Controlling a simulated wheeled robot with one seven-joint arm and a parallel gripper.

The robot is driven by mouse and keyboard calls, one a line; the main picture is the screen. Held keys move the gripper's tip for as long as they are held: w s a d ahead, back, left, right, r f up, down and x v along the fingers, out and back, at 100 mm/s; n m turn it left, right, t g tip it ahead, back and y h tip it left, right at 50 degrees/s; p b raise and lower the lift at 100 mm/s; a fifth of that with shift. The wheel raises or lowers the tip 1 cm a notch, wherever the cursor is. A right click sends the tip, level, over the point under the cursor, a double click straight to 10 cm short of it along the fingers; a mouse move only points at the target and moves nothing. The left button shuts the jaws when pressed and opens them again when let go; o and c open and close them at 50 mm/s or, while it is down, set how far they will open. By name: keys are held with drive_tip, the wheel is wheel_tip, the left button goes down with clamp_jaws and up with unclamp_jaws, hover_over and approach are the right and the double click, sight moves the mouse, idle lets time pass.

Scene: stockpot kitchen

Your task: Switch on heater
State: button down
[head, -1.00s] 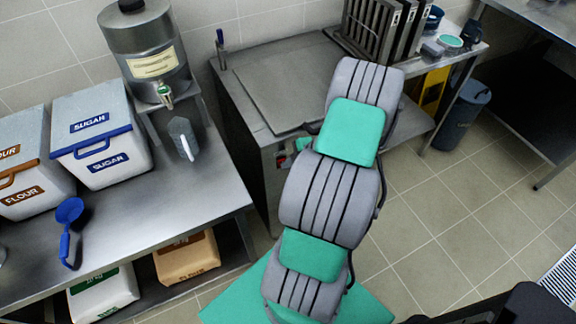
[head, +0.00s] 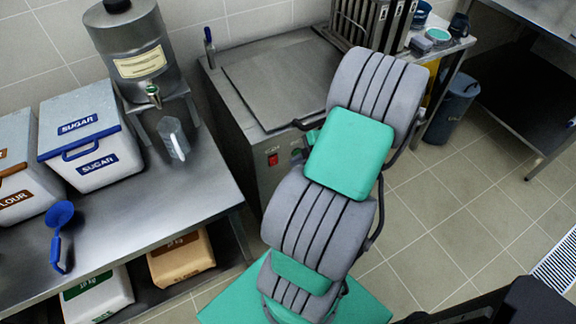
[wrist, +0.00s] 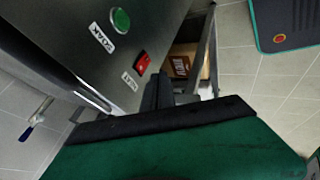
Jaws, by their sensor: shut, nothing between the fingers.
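The heater is a steel cabinet (head: 285,75) with a flat lid, standing against the wall behind my arm. On its front a red rocker switch (head: 273,160) shows left of my arm. The wrist view shows this red switch (wrist: 142,62) close up, beside a white label (wrist: 130,80) that seems to read HEAT. I cannot tell its on or off position. My gripper (wrist: 158,92) is shut and empty, its dark fingers just right of and below the switch in the picture. I cannot tell if they touch the panel.
A round green button (wrist: 121,20) labelled SOAK sits on the same panel. A steel table (head: 130,205) with sugar bin (head: 90,135), dispenser (head: 130,50) and blue scoop (head: 61,215) stands left. Upright racks (head: 375,20) stand behind my arm.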

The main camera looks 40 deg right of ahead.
sight(274, 160)
drive_tip(key=shift+v, duration=1.7)
drive_tip(key=shift+s+a+f+g, duration=0.1)
drive_tip(key=shift+f+g, duration=0.2)
drive_tip(key=shift+f, duration=0.4)
drive_tip(key=w+f+p, duration=0.1)
drive_tip(key=w+f, duration=0.2)
drive_tip(key=w+f+p, duration=0.1)
drive_tip(key=w+f, duration=0.1)
drive_tip(key=w, duration=0.1)
drive_tip(key=w+a+f+p, duration=0.1)
drive_tip(key=w+f, duration=0.2)
drive_tip(key=shift+w+a+f, duration=0.1)
drive_tip(key=shift+f, duration=0.25)
